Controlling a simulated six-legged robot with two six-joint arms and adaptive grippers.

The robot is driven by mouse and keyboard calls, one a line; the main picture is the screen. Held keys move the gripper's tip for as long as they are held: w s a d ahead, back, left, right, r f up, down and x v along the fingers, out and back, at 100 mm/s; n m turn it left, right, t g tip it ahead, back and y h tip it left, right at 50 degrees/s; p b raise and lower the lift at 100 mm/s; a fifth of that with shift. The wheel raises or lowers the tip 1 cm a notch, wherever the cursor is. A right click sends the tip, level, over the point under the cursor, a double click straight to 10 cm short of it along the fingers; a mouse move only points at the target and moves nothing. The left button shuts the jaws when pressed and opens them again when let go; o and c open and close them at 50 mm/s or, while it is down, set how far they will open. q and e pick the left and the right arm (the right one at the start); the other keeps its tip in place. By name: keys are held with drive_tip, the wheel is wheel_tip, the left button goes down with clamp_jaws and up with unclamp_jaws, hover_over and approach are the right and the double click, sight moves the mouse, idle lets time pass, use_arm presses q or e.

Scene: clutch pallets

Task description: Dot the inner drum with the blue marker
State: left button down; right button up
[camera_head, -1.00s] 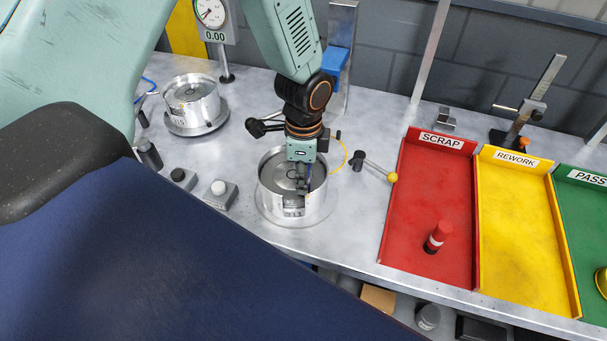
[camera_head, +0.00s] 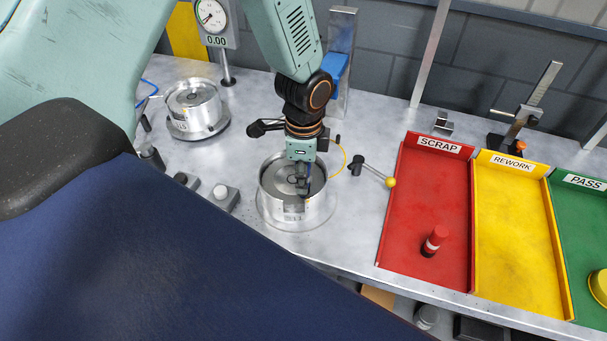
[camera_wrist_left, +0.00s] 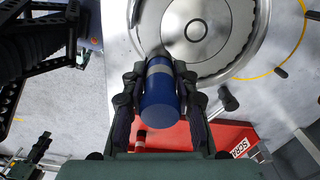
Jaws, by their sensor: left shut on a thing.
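My left gripper (camera_head: 302,185) points down over the near drum, with its fingers inside the drum's rim. In the left wrist view the left gripper (camera_wrist_left: 160,95) is shut on the blue marker (camera_wrist_left: 160,98), a dark blue cylinder with a grey band. My right gripper is not in view.
A second drum (camera_head: 196,110) stands at the back left under a dial gauge (camera_head: 213,17). A lever with a yellow knob (camera_head: 390,182) sits right of the near drum. Red scrap (camera_head: 405,230), yellow rework (camera_head: 515,250) and green pass (camera_head: 580,215) trays lie right. A red marker (camera_head: 434,241) stands in the scrap tray.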

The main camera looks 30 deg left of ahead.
use_arm(q)
drive_tip(key=shift+r+p, duration=1.15)
drive_tip(key=shift+r, duration=1.25)
